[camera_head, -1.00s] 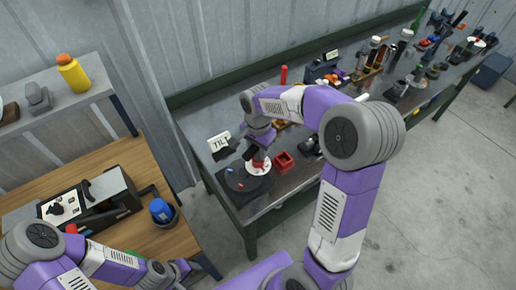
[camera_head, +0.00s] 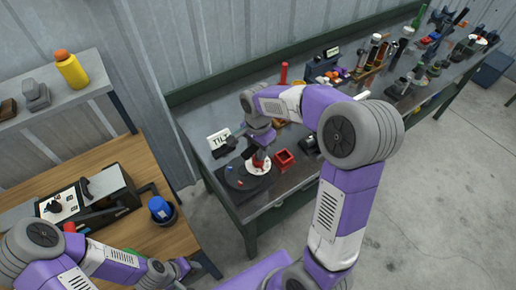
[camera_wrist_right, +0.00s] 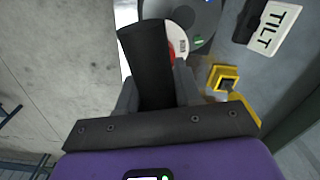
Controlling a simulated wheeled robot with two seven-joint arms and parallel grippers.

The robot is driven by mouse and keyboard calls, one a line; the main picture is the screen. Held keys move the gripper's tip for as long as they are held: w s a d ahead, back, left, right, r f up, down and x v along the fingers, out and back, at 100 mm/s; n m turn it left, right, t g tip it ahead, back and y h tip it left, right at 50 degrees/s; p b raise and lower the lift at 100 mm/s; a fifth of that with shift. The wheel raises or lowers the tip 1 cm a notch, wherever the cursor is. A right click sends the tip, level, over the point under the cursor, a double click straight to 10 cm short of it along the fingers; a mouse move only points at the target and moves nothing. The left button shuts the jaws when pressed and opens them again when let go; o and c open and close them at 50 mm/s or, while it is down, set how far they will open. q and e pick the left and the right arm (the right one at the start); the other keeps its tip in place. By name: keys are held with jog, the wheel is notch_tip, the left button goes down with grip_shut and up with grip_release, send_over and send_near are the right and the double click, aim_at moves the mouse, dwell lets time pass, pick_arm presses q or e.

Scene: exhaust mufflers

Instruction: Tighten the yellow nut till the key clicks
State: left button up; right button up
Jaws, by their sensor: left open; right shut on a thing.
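My right gripper (camera_wrist_right: 152,88) is shut on a thick black handle (camera_wrist_right: 148,50), which I take for the key. It holds the handle over a white disc (camera_wrist_right: 183,22) on a dark round plate (camera_wrist_right: 205,12). In the head view my right gripper (camera_head: 256,147) is just above a red upright part (camera_head: 259,160) on the white disc. The handle hides much of the disc, and I cannot make out a yellow nut there. My left gripper (camera_head: 182,268) is open near the wooden table's front edge, apart from the key.
A TILT sign (camera_head: 219,139) stands behind the plate. A red open box (camera_head: 284,160) stands to its right. Tools crowd the far metal bench. A blue-topped container (camera_head: 160,211) and a dark machine (camera_head: 112,190) are on the wooden table (camera_head: 128,160).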

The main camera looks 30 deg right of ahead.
jog(key=shift+m, duration=0.7)
jog(key=shift+m, duration=1.1)
jog(key=shift+m, duration=1)
jog(key=shift+r, duration=0.2)
